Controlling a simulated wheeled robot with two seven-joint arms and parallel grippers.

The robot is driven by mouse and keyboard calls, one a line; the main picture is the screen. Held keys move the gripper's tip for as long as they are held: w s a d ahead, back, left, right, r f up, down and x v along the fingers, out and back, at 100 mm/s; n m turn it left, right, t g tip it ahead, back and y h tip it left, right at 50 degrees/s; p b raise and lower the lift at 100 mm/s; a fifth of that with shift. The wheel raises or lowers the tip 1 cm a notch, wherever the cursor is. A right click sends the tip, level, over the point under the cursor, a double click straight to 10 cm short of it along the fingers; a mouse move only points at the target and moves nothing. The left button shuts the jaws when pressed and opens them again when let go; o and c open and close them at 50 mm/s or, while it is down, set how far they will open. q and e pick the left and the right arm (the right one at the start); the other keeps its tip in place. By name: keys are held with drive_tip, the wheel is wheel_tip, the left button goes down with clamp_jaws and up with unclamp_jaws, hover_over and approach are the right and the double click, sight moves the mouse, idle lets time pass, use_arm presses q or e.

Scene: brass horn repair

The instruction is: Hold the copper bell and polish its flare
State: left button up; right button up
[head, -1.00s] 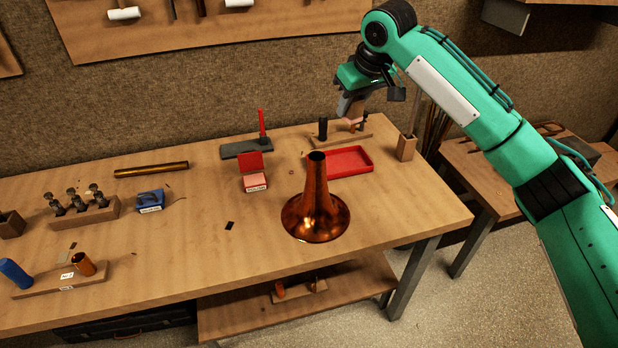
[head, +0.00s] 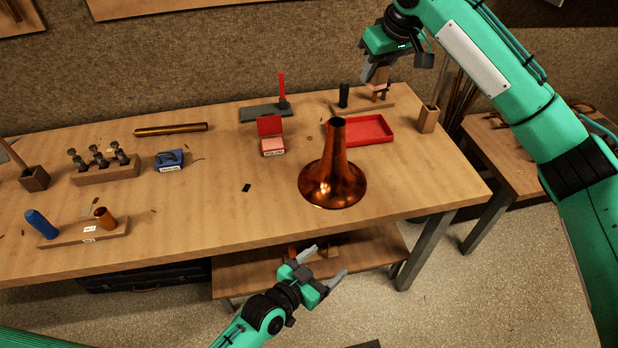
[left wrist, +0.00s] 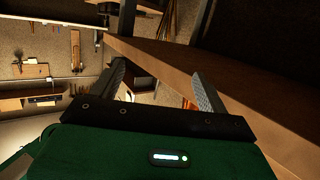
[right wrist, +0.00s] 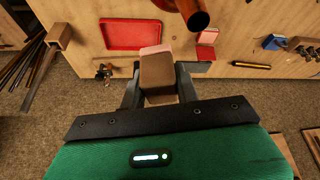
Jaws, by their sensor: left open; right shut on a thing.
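The copper bell (head: 334,175) stands upright on the bench, flare down and narrow end up, near the front right edge. Its narrow tube also shows at the top of the right wrist view (right wrist: 196,18). My right gripper (head: 376,82) is shut on a brown block with a pink face (right wrist: 157,72), held above the back right of the bench, apart from the bell. My left gripper (head: 323,264) is open and empty, in front of the bench edge and below the bell. In the left wrist view its fingers (left wrist: 158,85) are spread beside the bench edge.
A red tray (head: 362,142) lies behind the bell. A red box with a pink cake (head: 272,146) stands left of it. A grey plate (head: 262,114) with a red-handled tool is further back. A brass tube (head: 171,129) lies at the back left.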

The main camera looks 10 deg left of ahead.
use_arm(q)
wheel_tip(320, 180, up, 5)
drive_tip(key=d+h, duration=0.1)
drive_tip(key=n+t+y, duration=0.2)
drive_tip(key=t, duration=0.2)
approach(329, 155)
drive_tip(key=x, duration=1.3)
drive_tip(key=shift+s, duration=0.1)
drive_tip(key=shift+f, duration=0.1)
drive_tip(key=c, duration=1.3)
